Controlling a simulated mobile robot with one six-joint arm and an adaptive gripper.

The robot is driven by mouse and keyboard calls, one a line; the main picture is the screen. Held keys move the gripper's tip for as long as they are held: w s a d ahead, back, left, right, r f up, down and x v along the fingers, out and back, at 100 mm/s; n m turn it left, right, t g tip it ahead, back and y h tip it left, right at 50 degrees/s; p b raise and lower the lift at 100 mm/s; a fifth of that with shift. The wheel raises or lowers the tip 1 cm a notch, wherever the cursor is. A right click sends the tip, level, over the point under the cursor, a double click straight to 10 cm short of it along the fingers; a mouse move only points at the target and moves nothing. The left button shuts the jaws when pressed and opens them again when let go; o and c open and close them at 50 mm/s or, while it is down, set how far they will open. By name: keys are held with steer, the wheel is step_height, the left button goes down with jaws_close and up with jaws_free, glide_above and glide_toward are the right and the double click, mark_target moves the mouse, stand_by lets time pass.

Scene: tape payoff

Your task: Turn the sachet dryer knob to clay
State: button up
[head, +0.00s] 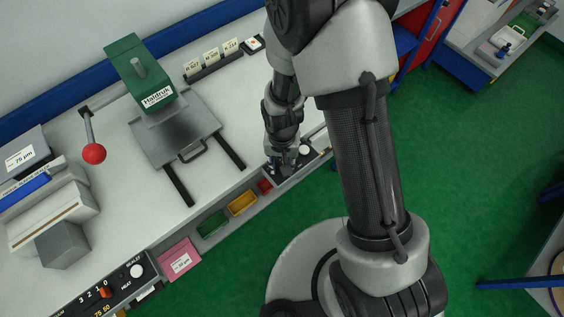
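A small dark control panel (312,159) sits on the front edge of the bench, right of the coloured bins. A white round button or knob (304,150) shows on it. My gripper (282,168) points down over the left part of this panel and covers what is there. The gap between its fingers is too small and dark to read, and so is any contact with a knob. No sachet dryer or clay marking is legible, so I cannot tell the dryer knob's setting.
Another panel (118,283) at lower left reads SEALER and HEAT, with an orange knob (105,293) and a white one (137,271). A green Haldruk press (140,75), a red ball lever (93,154) and bins, one yellow (243,203), stand left.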

steer(key=shift+c, duration=0.3)
jaws_close()
steer(key=shift+n, duration=0.4)
steer(key=n, duration=0.3)
steer(key=shift+d, duration=0.1)
steer(key=n, duration=0.3)
steer(key=shift+d+n, duration=0.1)
steer(key=shift+n, duration=0.2)
steer(key=n, duration=0.5)
steer(key=shift+w+d+b, duration=0.1)
steer(key=shift+b, duration=0.25)
steer(key=n, duration=0.5)
steer(key=shift+w, duration=0.15)
steer(key=shift+n, duration=0.4)
